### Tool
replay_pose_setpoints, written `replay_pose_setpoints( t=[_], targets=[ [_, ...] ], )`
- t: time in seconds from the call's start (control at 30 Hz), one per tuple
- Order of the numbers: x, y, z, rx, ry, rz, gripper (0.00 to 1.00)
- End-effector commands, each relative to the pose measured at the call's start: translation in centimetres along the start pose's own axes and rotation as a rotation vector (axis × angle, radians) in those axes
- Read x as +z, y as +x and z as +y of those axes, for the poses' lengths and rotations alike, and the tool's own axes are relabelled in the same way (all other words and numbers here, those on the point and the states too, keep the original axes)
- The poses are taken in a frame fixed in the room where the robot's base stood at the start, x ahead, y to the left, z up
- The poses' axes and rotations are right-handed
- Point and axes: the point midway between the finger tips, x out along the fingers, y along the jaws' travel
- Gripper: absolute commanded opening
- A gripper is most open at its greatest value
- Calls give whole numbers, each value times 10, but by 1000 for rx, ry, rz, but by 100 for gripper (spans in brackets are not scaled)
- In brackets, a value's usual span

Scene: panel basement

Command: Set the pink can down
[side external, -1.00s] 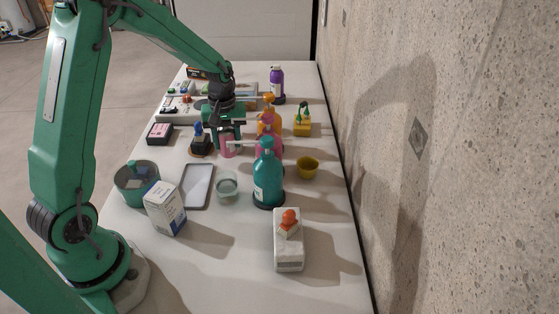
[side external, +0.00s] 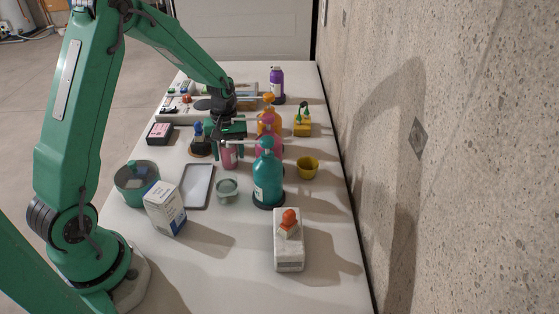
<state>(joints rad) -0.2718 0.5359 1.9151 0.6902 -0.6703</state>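The pink can (side external: 230,158) stands upright near the middle of the table, just behind the small clear glass (side external: 227,191). My gripper (side external: 228,146) points down over it, with its fingers at the can's upper part, and looks shut on it. The fingers and my wrist hide the can's top. Whether the can's base touches the table or hangs slightly above it, I cannot tell.
A teal pump bottle (side external: 267,182) and a pink bottle (side external: 268,142) stand close on the right. A grey tray (side external: 197,187) lies front left, and a dark blue-topped item (side external: 200,140) stands left. A yellow cup (side external: 307,167) is farther right.

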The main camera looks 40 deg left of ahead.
Motion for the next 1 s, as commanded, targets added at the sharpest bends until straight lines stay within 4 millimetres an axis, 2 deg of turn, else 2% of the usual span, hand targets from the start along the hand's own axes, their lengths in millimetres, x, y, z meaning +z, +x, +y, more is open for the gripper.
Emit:
replay_pose_setpoints(
  t=[0.47, 0.67, 1.0],
  targets=[
    [0, -4, 0, 0, 0, 0, 64],
    [0, -21, 0, 1, 0, 2, 64],
    [0, -64, 0, 2, 0, 2, 64]
  ],
)
